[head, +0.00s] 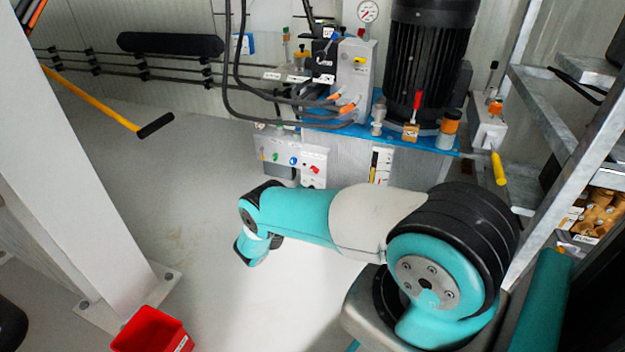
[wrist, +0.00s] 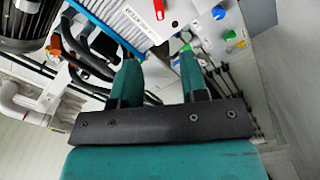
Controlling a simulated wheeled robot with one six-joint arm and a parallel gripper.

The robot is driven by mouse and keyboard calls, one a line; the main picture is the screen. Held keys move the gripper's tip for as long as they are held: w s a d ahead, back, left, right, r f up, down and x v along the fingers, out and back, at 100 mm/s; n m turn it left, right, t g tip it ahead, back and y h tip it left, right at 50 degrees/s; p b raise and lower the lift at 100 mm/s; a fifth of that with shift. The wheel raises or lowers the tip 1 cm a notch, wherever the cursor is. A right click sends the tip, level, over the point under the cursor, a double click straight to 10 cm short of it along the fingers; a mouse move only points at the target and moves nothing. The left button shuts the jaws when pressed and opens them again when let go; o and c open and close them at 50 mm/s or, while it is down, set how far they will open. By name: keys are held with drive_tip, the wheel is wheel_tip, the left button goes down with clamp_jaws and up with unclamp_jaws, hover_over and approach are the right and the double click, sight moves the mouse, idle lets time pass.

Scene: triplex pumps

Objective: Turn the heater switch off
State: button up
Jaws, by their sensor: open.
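A pale control panel (head: 292,158) with several coloured knobs is on the front of the pump unit, beyond my arm in the head view. A red switch (head: 315,169) sits at its right side, beside a blue knob (head: 293,160). Their labels are too small to read, so I cannot tell which is the heater switch. In the wrist view a red switch (wrist: 158,10), a blue knob (wrist: 219,12) and a green knob (wrist: 229,35) show beyond the fingertips. My gripper (wrist: 158,61) is open and empty, apart from the panel. Its fingers are not clear in the head view.
A black motor (head: 425,60) stands on a blue base (head: 425,136) above the panel. Black hoses (head: 245,100) loop at its left. A yellow handle (head: 498,168) sticks out at the right near a metal shelf frame (head: 560,185). A white post and red bin (head: 152,333) stand left; the floor between is clear.

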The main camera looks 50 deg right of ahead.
sight(313, 170)
drive_tip(key=b+x, duration=1)
drive_tip(key=x, duration=0.2)
drive_tip(key=shift+d+f, duration=0.1)
drive_tip(key=shift+d, duration=0.3)
drive_tip(key=shift+w+d+b, duration=0.2)
drive_tip(key=shift+d+b, duration=0.15)
drive_tip(key=shift+d, duration=0.05)
clamp_jaws()
